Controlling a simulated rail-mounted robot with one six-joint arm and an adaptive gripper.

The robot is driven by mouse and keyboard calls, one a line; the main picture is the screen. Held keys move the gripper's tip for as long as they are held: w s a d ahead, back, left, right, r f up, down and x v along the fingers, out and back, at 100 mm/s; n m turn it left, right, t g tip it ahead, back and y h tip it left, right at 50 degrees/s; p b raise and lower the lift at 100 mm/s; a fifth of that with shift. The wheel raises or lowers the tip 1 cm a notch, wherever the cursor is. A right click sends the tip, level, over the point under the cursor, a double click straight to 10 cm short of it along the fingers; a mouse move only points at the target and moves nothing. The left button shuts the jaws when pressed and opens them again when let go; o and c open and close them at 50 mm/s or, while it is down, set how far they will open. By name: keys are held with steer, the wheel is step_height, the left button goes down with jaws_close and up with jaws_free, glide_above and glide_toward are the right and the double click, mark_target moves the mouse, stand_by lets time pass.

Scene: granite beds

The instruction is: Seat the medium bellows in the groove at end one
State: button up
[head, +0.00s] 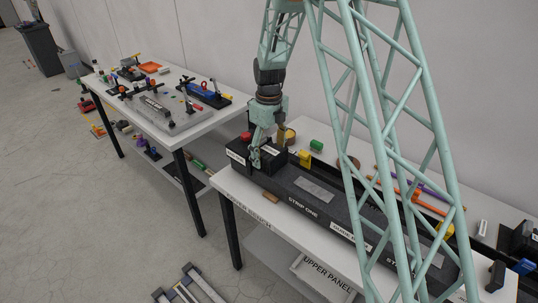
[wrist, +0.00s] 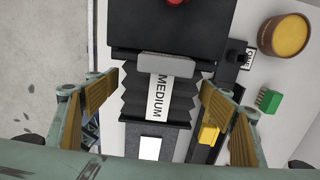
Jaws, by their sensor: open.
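The medium bellows (wrist: 183,104) is a black pleated piece with a white label reading MEDIUM, in the middle of the wrist view. A grey bar (wrist: 166,65) lies across its upper end, against a black block (wrist: 175,28) with a red knob. My gripper (wrist: 158,84) is open, with one finger on each side of the bellows and visible gaps between. In the head view my gripper (head: 257,160) points down at the left end of the dark granite bed (head: 285,186), marked STRIP ONE, and hides much of that end. I cannot make out the groove.
A yellow block (wrist: 208,135) is close beside the right finger. A green block (wrist: 268,100) and a round tub with yellow contents (wrist: 286,36) lie to the right. Orange and purple tools (head: 425,200) lie behind the bed. A second table (head: 170,125) with tools stands left.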

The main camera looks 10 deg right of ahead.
steer(key=shift+r+p, duration=0.95)
steer(key=shift+r, duration=1.4)
steer(key=shift+r, duration=0.1)
step_height(320, 180, up, 12)
